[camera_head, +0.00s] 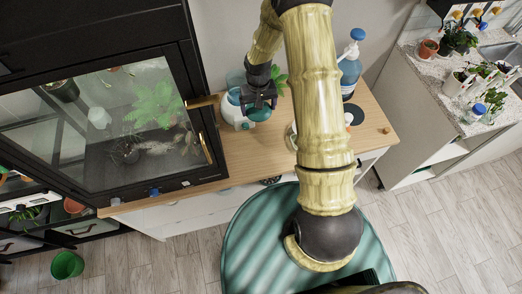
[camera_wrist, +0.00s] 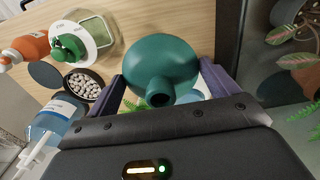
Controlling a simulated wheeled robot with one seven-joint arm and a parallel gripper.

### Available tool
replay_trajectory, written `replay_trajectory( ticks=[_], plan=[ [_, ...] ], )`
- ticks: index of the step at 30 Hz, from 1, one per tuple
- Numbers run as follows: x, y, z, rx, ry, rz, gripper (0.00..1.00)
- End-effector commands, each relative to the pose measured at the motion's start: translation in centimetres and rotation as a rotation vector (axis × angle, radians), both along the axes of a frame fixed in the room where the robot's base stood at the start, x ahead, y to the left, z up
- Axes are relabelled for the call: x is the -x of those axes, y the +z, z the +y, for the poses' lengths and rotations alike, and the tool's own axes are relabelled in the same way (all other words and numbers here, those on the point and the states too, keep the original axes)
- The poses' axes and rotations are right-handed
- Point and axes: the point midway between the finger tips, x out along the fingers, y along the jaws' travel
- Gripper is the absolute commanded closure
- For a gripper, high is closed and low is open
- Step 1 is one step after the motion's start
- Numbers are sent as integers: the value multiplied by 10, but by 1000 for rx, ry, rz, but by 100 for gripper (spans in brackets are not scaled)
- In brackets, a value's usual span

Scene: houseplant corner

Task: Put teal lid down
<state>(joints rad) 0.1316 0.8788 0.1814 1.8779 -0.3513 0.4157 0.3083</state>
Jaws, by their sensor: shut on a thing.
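The teal lid (camera_wrist: 160,68) is round with a hollow knob toward me, and sits between the two purple fingers of my gripper (camera_wrist: 166,92) in the wrist view. My gripper is shut on it. In the head view my gripper (camera_head: 259,97) points down over the wooden counter, with the lid (camera_head: 258,114) showing just below it. The lid is over the wood; whether it touches the surface I cannot tell. The fingers partly hide its near edge.
The wooden counter (camera_head: 240,160) has bare wood in front of the gripper. A white-and-teal container (camera_head: 233,108) stands close left. A blue pump bottle (camera_head: 350,72) and a dark disc (camera_head: 354,113) are right. A bowl of white pebbles (camera_wrist: 82,85) and orange bottle (camera_wrist: 30,46) show in the wrist view.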

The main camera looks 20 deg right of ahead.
Motion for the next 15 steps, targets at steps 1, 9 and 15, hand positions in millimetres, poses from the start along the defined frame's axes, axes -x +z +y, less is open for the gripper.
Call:
replay_trajectory(
  ticks=[1,9,15],
  plan=[
    [0,0,0,0,0,0,36],
    [1,-5,0,0,48,0,36],
    [5,-22,0,-2,288,-1,36]
  ],
)
